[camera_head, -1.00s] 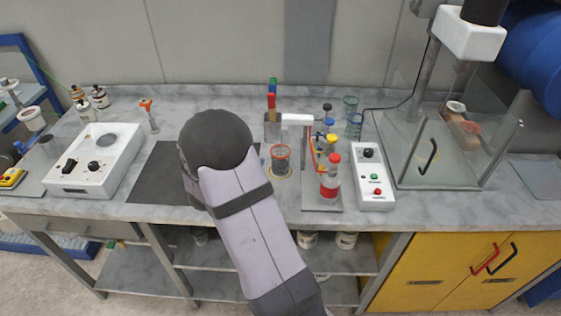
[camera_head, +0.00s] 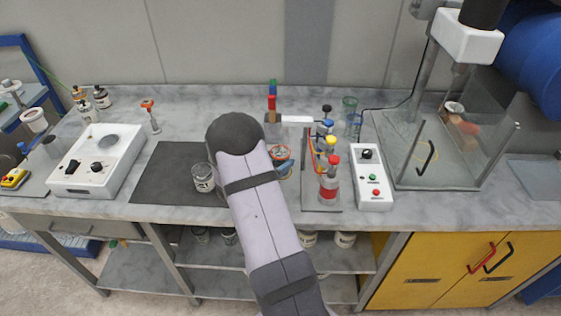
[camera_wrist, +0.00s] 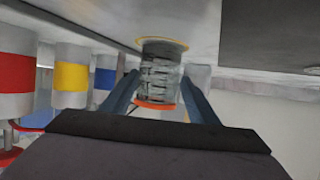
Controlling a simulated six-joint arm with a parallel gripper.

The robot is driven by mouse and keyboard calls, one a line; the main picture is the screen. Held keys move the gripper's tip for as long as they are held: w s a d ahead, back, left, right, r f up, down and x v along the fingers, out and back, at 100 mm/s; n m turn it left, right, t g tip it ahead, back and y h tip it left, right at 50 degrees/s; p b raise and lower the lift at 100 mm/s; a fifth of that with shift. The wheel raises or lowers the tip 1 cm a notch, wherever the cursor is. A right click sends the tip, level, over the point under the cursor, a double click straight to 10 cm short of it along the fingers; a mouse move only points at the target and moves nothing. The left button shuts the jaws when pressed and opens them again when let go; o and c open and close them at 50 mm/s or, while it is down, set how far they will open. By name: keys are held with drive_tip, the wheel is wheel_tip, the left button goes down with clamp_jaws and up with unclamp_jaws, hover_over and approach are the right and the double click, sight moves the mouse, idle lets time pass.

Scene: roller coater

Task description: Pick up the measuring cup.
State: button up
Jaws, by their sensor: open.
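The measuring cup (camera_wrist: 158,72) is a clear cup with dark markings and an orange rim. It stands on a yellow ring on the bench; the wrist view shows it upside down. In the head view, its orange rim (camera_head: 280,151) shows just right of my arm. My gripper (camera_wrist: 160,80) is open, with its blue-grey fingers on either side of the cup near the rim. I cannot tell whether they touch it. In the head view, my gripper (camera_head: 282,158) partly hides the cup.
A stand with a white top bar (camera_head: 298,119) and bottles with red, yellow and blue caps (camera_head: 331,160) is close on the right. A glass jar (camera_head: 204,178) stands on the dark mat (camera_head: 160,175) at left. A white control box (camera_head: 371,178) lies further right.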

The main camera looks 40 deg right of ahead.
sight(284, 149)
drive_tip(key=shift+d+f, duration=0.1)
drive_tip(key=shift+d, duration=0.1)
drive_tip(key=p+x, duration=0.2)
drive_tip(key=x, duration=0.1)
drive_tip(key=shift+s+d, duration=0.1)
drive_tip(key=shift+d, duration=0.05)
drive_tip(key=shift+x, duration=0.9)
drive_tip(key=shift+f, duration=0.1)
drive_tip(key=c, duration=0.9)
drive_tip(key=shift+c, duration=0.2)
drive_tip(key=shift+r, duration=0.8)
drive_tip(key=shift+r+b, duration=0.65)
drive_tip(key=shift+r, duration=0.25)
drive_tip(key=s+a+b, duration=0.1)
drive_tip(key=a, duration=0.4)
drive_tip(key=s+a+b, duration=0.2)
drive_tip(key=a, duration=0.4)
drive_tip(key=s+a+b, duration=0.2)
drive_tip(key=a, duration=0.4)
drive_tip(key=shift+s+a+r, duration=0.1)
drive_tip(key=shift+s+a, duration=0.05)
drive_tip(key=shift+a, duration=0.1)
